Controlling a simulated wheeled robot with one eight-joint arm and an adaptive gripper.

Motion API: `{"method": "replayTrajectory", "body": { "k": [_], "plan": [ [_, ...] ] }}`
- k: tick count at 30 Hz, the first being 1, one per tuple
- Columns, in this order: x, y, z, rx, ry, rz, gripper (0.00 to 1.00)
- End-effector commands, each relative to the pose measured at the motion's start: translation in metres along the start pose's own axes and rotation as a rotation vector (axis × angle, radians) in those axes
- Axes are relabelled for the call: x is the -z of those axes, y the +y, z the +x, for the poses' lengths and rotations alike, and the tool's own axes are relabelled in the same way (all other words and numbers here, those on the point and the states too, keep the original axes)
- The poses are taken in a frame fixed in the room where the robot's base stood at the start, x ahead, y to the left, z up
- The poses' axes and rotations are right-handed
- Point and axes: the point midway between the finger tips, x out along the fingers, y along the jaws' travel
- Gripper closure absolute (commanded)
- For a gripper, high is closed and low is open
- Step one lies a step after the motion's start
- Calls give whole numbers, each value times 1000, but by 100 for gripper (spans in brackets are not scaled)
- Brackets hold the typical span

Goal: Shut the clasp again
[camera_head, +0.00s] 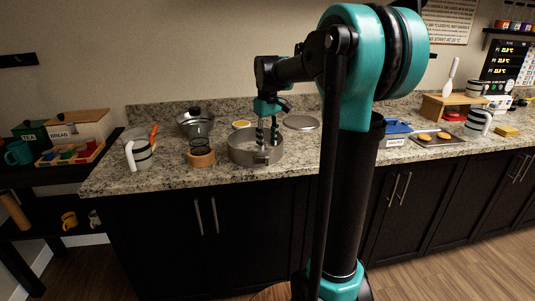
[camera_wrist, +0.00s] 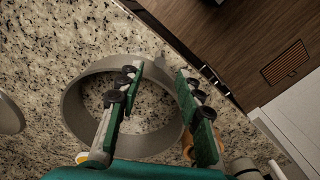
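A grey metal ring (camera_head: 240,153), like a springform pan wall, stands on the granite counter. In the wrist view the ring (camera_wrist: 75,108) is open in the middle, with bare granite inside it. A small light fitting that looks like the clasp (camera_head: 261,159) shows on its front wall in the head view; I cannot tell whether it is open or shut. My gripper (camera_head: 267,142) points down over the ring, fingers apart. In the wrist view my gripper (camera_wrist: 156,84) has its left finger over the ring's inside and its right finger by the outer right wall. Nothing visible is held.
A wooden-based glass jar (camera_head: 201,157) stands close left of the ring. A round metal disc (camera_head: 301,122) lies behind right. A blue box (camera_head: 396,130) and a tray (camera_head: 437,139) are at right.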

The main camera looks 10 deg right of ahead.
Motion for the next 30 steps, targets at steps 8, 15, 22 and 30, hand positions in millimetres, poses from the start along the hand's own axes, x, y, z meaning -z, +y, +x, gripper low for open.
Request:
{"method": "replayTrajectory", "body": {
  "k": [8, 15, 22, 30],
  "plan": [
    [0, 0, -37, 0, 0, 0, 64],
    [0, 0, -42, 0, 0, 0, 64],
    [-2, 0, -42, 1, 6, 0, 77],
    [-46, 1, -38, 21, 165, -3, 100]
  ]
}}
